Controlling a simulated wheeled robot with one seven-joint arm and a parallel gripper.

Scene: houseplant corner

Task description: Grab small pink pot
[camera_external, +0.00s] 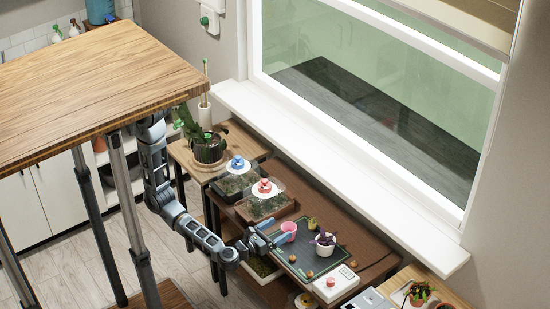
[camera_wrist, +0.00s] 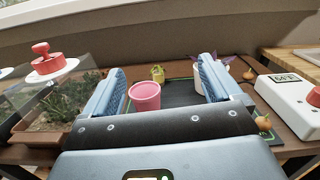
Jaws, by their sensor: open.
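The small pink pot (camera_external: 288,231) stands upright on a dark mat (camera_external: 331,252) on the brown table. In the wrist view the pink pot (camera_wrist: 145,96) shows between the two blue-lined fingers, nearer the left one, and looks empty. My gripper (camera_external: 268,238) is open, just left of the pot in the external view. In the wrist view my gripper (camera_wrist: 160,86) holds nothing. The lower front of the pot is partly hidden by the gripper body there. I cannot tell whether a finger touches the pot.
A white pot with a purple plant (camera_external: 324,243) and a small yellow pot (camera_external: 312,224) stand on the mat near the pink pot. Planted trays with red (camera_external: 264,187) and blue (camera_external: 237,163) knobs lie beyond. A white scale (camera_external: 334,284) and onion-like bulbs (camera_wrist: 264,122) are at the right.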

